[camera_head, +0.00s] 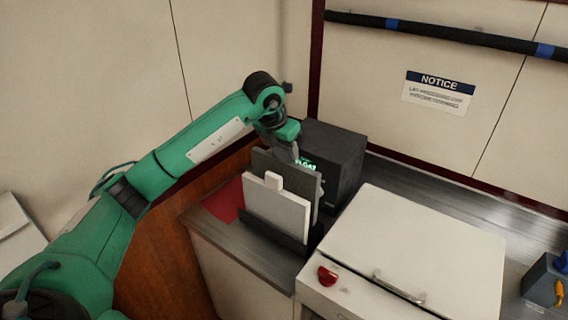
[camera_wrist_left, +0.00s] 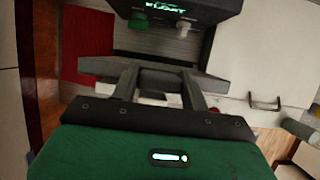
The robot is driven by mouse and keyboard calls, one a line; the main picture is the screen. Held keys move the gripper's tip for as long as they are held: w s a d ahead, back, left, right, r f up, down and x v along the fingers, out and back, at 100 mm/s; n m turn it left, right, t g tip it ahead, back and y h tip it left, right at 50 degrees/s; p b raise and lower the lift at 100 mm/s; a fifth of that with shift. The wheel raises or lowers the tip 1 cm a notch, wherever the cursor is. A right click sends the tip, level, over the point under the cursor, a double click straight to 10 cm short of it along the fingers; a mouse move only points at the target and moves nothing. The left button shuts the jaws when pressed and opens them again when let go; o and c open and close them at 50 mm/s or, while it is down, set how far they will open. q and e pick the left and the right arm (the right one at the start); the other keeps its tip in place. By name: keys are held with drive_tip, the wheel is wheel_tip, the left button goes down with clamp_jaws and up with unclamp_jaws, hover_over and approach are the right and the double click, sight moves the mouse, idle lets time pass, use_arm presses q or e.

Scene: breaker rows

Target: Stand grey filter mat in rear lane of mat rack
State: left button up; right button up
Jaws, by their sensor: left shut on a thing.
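The grey filter mat (camera_head: 263,162) is a dark flat panel, held upright by its top edge in my left gripper (camera_head: 287,143). In the left wrist view my gripper (camera_wrist_left: 160,85) has its two fingers at the grey mat's top edge (camera_wrist_left: 215,83). A white mat (camera_head: 275,208) with a pale tab stands upright in the black mat rack (camera_head: 268,232), in front of the grey mat. The white mat hides the grey mat's lower part, so I cannot tell whether its bottom edge is in the rear lane. My right gripper is not in view.
A black box (camera_head: 340,158) with a lit green display stands close behind the grey mat. A red sheet (camera_head: 226,201) lies left of the rack. A white lidded unit (camera_head: 410,250) with a red knob (camera_head: 327,276) is at the right. A wall stands behind.

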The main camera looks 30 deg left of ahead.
sight(282, 162)
use_arm(q)
wheel_tip(282, 162, down, 2)
drive_tip(key=shift+f, duration=0.25)
wheel_tip(282, 162, down, 3)
drive_tip(key=shift+r+p, duration=0.1)
drive_tip(key=shift+p, duration=0.55)
drive_tip(key=shift+f, duration=0.45)
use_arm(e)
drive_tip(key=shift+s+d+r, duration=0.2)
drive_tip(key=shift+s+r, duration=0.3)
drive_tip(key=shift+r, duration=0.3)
use_arm(q)
drive_tip(key=shift+f, duration=0.15)
drive_tip(key=o, duration=1.4)
drive_tip(key=shift+c, duration=0.2)
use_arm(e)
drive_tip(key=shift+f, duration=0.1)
